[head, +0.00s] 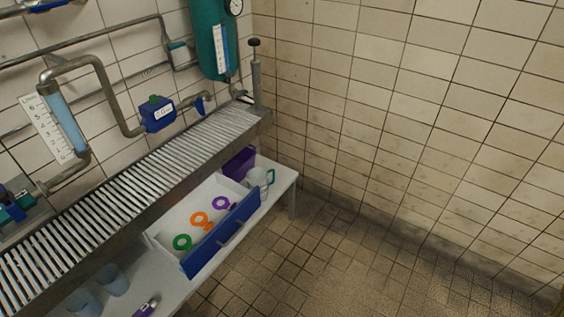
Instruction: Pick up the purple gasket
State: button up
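The purple gasket (221,203) is a small ring lying in an open drawer (166,225) with a white inside and a blue front. It lies toward the drawer's far right end, to the right of an orange gasket (199,219). A green gasket (182,242) lies nearer, at the lower left of the drawer. My gripper is not in view.
A slatted metal grating (130,165) runs above and behind the drawer. A mug (259,178) and a purple box (239,162) stand past the drawer's far end. Blue cups (112,280) stand at the lower left. The tiled floor (330,260) at right is clear.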

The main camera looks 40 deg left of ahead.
aim_at(227, 206)
jog(key=z, duration=0.75)
jog(key=i, duration=1.4)
jog(key=u, duration=3.4)
